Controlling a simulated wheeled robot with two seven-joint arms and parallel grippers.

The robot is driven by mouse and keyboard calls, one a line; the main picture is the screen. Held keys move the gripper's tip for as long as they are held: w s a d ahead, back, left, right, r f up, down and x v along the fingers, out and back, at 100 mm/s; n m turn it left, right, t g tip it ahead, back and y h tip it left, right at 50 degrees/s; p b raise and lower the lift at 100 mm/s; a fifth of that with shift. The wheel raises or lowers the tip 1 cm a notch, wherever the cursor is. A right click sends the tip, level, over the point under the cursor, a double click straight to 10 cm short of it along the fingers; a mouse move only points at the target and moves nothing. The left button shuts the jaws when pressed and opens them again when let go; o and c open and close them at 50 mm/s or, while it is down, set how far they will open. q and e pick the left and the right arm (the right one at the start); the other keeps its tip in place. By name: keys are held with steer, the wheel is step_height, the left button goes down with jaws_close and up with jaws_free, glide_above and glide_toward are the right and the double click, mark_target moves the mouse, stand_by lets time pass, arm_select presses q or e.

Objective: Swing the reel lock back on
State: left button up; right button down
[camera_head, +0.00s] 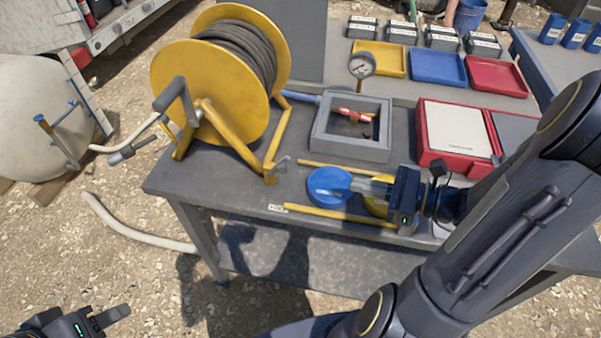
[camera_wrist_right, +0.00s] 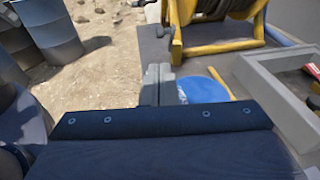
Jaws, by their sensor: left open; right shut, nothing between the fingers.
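The yellow reel (camera_head: 205,85) wound with dark hose (camera_head: 245,50) stands on a yellow frame at the left end of the grey table. A small grey hooked piece (camera_head: 279,164) sits at the frame's front foot; it may be the reel lock. A crank with a dark handle (camera_head: 168,94) is at the reel's left side. My right gripper (camera_head: 352,186) is shut and empty, over the table by a blue round dish (camera_head: 325,183), right of the reel frame. Its fingers show in the right wrist view (camera_wrist_right: 158,78). My left gripper (camera_head: 112,316) is open and empty, low at bottom left, far from the reel.
A grey open box (camera_head: 350,152) with a red-handled valve (camera_head: 356,115) and gauge (camera_head: 361,66) stands behind my right gripper. Yellow rails (camera_head: 325,216) lie around the dish. A red case (camera_head: 431,155) is to the right. The table's front left is clear.

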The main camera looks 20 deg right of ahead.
mark_target(287, 170)
arm_select(q)
steer(key=shift+r, duration=0.15)
arm_select(e)
steer(key=x, duration=1.4)
steer(key=shift+w, duration=0.1)
